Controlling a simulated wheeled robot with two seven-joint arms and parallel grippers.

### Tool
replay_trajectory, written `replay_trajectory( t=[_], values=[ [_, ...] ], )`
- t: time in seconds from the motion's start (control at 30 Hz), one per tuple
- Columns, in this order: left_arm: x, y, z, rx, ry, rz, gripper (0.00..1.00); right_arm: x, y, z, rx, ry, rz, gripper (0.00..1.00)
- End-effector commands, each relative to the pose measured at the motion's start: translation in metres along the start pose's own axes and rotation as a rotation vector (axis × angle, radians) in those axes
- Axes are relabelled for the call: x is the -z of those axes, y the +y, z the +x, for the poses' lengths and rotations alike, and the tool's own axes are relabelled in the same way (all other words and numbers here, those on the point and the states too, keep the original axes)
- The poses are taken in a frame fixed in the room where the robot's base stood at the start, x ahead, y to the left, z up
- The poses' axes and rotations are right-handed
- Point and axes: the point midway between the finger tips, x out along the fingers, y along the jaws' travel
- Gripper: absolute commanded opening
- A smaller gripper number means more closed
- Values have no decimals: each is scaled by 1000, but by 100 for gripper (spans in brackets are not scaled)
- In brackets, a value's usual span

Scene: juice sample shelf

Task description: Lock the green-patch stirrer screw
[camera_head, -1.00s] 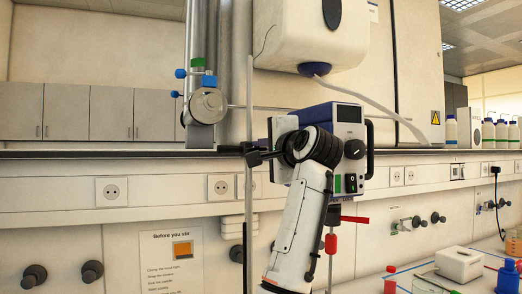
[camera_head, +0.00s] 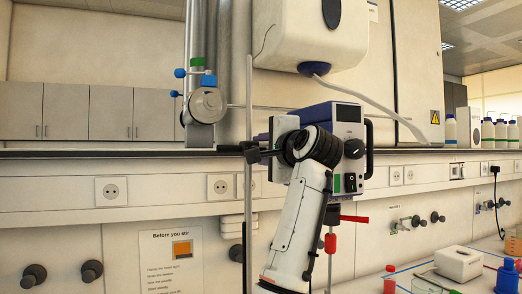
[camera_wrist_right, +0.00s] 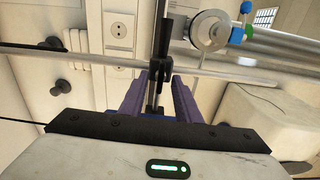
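The stirrer (camera_head: 348,130) is a box with a dark blue top, a display, a black knob and a green patch (camera_head: 337,183) low on its front. A black clamp (camera_head: 252,153) joins it to the upright pole (camera_head: 249,90). The screw is not clearly distinguishable. My left gripper is not in view.
A silver cylinder (camera_head: 206,106) with blue knobs and a green top piece is left of the pole. A white dispenser (camera_head: 310,35) hangs above the stirrer. A white box (camera_head: 459,263) and a red-capped bottle (camera_head: 390,280) stand on the bench at lower right.

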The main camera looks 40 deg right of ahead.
Motion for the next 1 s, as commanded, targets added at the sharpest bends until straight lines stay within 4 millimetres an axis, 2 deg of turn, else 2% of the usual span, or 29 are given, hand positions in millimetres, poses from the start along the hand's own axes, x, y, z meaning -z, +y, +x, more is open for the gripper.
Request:
replay_trajectory(
  t=[0.17, 0.27, 0.5, 0.63, 0.8, 1.0],
  values=[
    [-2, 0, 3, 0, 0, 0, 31, 0, 0, -8, 2, 0, 0, 30],
    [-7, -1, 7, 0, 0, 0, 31, 0, 1, -22, 5, 0, 1, 30],
    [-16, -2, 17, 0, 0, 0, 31, 0, 1, -71, 5, 1, 1, 30],
    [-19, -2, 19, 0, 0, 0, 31, 0, 1, -90, 4, 0, 1, 30],
    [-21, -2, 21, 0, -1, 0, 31, 0, 0, -102, 1, 0, 0, 30],
    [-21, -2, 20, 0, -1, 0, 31, 0, 0, -104, 0, 0, 0, 30]
  ],
)
